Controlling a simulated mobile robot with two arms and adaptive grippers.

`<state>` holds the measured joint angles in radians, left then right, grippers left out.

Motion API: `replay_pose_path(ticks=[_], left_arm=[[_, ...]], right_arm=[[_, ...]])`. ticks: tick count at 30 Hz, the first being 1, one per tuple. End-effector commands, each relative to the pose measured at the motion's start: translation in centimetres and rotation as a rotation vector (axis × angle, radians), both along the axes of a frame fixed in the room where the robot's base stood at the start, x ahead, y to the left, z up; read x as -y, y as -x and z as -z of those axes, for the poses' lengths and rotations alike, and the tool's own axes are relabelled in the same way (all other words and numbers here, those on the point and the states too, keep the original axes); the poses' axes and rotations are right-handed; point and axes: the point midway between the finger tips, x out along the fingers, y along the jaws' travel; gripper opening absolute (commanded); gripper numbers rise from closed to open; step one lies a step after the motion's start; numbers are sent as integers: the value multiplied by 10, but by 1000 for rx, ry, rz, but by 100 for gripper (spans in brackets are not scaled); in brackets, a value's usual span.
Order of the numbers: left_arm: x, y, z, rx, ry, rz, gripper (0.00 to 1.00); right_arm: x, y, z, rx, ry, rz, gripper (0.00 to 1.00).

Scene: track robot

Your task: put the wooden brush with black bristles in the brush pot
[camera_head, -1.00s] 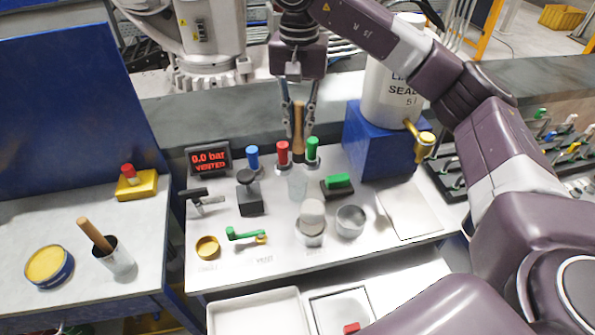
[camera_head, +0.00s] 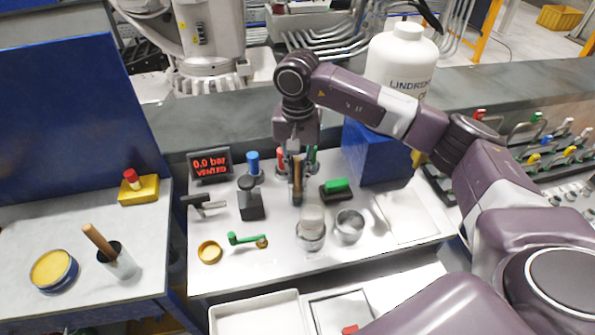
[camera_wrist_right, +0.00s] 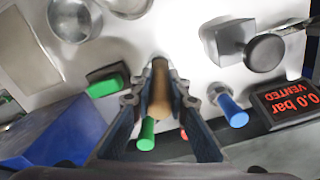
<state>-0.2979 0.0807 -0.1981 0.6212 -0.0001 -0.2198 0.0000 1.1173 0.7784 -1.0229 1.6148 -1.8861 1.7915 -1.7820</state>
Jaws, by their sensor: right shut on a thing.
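My right gripper (camera_head: 298,178) is shut on a wooden handle, the brush (camera_head: 297,188), and holds it roughly upright over the middle of the white bench. In the right wrist view the brush handle (camera_wrist_right: 160,88) stands between the two fingers. Its bristles are not clearly visible, and I cannot tell whether its lower end touches the bench. A grey metal pot (camera_head: 122,266) on the left table has another wooden handle (camera_head: 97,238) leaning out of it; what is on that handle's lower end is hidden inside. My left gripper is not in view.
A pressure display (camera_head: 209,164) stands behind. A yellow tin (camera_head: 53,270) sits on the left table.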

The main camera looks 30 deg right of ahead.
Motion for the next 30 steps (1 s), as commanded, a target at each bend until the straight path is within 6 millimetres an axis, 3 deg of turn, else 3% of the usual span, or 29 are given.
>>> replay_pose_path(ticks=[8, 9, 13, 25, 26, 30], left_arm=[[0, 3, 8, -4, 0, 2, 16], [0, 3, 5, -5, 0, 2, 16], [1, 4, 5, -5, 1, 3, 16], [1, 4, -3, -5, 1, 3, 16], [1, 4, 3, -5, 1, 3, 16], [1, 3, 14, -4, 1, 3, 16]], right_arm=[[0, 0, 6, 0, 0, 0, 0], [0, 0, 4, 0, 0, 0, 19], [0, 0, 4, 0, 0, 0, 32], [0, 0, -5, -1, -1, 0, 32], [0, -1, -6, 3, 0, 0, 32], [-1, -2, -32, 7, -2, -2, 32]])
